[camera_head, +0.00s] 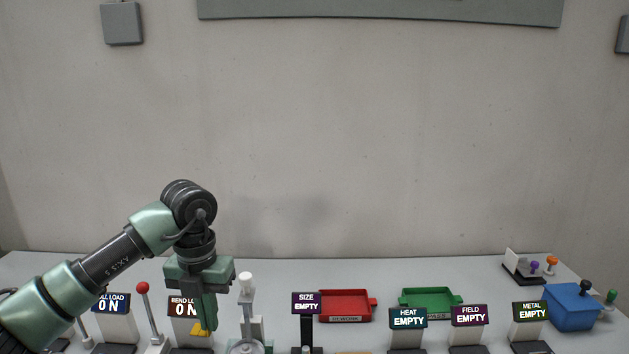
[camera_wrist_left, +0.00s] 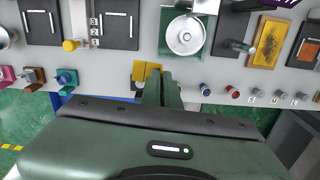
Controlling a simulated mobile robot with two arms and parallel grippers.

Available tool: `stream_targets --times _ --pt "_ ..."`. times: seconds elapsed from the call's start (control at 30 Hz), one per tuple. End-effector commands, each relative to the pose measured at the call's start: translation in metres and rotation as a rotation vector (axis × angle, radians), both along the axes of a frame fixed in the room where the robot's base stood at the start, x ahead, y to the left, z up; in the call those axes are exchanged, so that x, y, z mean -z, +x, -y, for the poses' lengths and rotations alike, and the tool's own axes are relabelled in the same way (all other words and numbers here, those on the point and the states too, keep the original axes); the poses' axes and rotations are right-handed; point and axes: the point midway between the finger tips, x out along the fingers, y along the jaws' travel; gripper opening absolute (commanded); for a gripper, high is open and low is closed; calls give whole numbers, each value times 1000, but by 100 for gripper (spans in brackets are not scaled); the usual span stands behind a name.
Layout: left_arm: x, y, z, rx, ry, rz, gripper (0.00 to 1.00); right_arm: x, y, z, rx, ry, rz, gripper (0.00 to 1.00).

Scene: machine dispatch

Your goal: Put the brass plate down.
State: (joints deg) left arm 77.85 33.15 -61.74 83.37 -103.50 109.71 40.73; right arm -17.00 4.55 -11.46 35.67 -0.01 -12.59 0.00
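A small yellow brass plate (camera_head: 197,329) shows at the tips of my left gripper (camera_head: 207,316), low in front of the left part of the bench. In the left wrist view the brass plate (camera_wrist_left: 140,72) sticks out to the left of the fingers (camera_wrist_left: 163,82), which are close together and appear shut on it. The fingers hide part of the plate. I cannot tell whether it touches the surface below. My right gripper is in neither view.
On the bench stand a red tray (camera_head: 345,306), a green tray (camera_head: 430,300), a blue box (camera_head: 572,308) and several sign posts. A red-knobbed lever (camera_head: 143,288) and a grey post with a white top (camera_head: 246,284) flank the left gripper. A round silver dish (camera_wrist_left: 186,36) lies beyond the fingers.

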Motion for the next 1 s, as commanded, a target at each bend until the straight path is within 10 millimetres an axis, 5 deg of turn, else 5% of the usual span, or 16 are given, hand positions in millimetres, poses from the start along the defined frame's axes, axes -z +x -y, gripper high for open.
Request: stream_targets --times 0.53,1.0 --pt "22 -31 1 638 20 11 0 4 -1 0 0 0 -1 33" --pt "62 -111 4 1944 48 1 0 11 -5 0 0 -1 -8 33"
